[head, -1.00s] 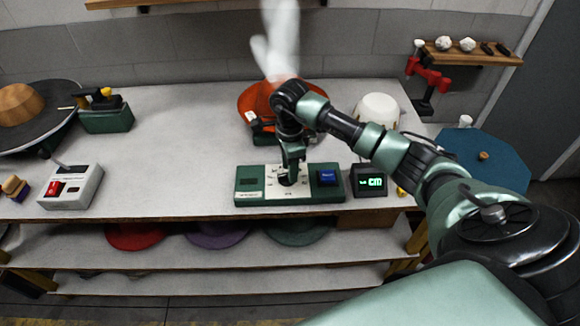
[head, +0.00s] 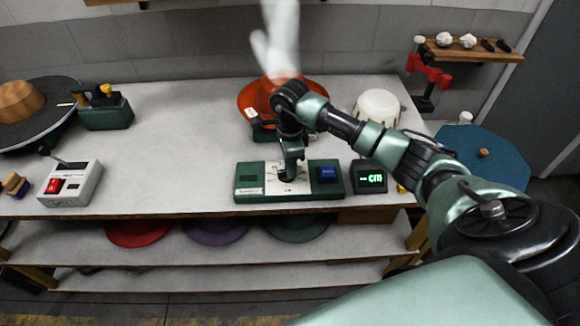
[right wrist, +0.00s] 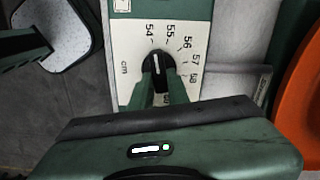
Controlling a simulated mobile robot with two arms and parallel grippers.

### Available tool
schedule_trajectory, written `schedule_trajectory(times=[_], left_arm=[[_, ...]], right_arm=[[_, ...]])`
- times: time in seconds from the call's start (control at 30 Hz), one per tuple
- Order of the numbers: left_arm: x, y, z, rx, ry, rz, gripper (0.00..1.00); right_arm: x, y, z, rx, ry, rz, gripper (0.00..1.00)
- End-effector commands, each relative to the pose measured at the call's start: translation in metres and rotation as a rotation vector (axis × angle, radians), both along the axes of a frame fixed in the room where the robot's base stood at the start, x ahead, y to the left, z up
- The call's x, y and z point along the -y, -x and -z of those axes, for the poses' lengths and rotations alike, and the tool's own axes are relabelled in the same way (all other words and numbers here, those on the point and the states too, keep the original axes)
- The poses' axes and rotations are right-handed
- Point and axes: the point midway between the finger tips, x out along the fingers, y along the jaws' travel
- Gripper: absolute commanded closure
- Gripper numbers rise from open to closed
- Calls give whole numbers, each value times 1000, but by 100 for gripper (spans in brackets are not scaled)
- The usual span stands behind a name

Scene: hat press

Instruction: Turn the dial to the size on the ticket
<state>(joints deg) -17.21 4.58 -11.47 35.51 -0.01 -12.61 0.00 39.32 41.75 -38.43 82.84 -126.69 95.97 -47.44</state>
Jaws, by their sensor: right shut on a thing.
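The dial (right wrist: 157,62) is a black knob with a white pointer line on a cream scale plate (right wrist: 123,60). The numbers run from 54 up past 58, with "cm" at the left. The pointer aims roughly at the 54–55 side; the exact mark is hard to tell. My right gripper (right wrist: 158,85) is shut on the knob. In the head view my right gripper (head: 289,172) is over the plate of the green dial box (head: 250,196), largely hiding the knob. No ticket with a readable size shows. My left gripper is out of view.
A blue button (head: 327,175) is on the box's right side. A small black display (head: 369,178) with green letters stands beside it. An orange hat (head: 254,96) is behind, a white dome (head: 378,106) at the right. A grey box with a red switch (head: 72,184) stands left.

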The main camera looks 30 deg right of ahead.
Motion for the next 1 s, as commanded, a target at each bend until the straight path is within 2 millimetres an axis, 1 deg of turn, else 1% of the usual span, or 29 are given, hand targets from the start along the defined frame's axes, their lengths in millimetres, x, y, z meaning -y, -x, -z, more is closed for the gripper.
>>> schedule_trajectory(times=[0.27, 0.6, 1.0], left_arm=[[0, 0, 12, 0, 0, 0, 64], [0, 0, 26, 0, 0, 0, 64], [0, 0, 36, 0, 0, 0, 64]], right_arm=[[0, 1, 1, 4, 1, 196, 100], [-2, 2, 1, 4, 0, 516, 100], [-5, 4, 0, 4, -1, 845, 100]])
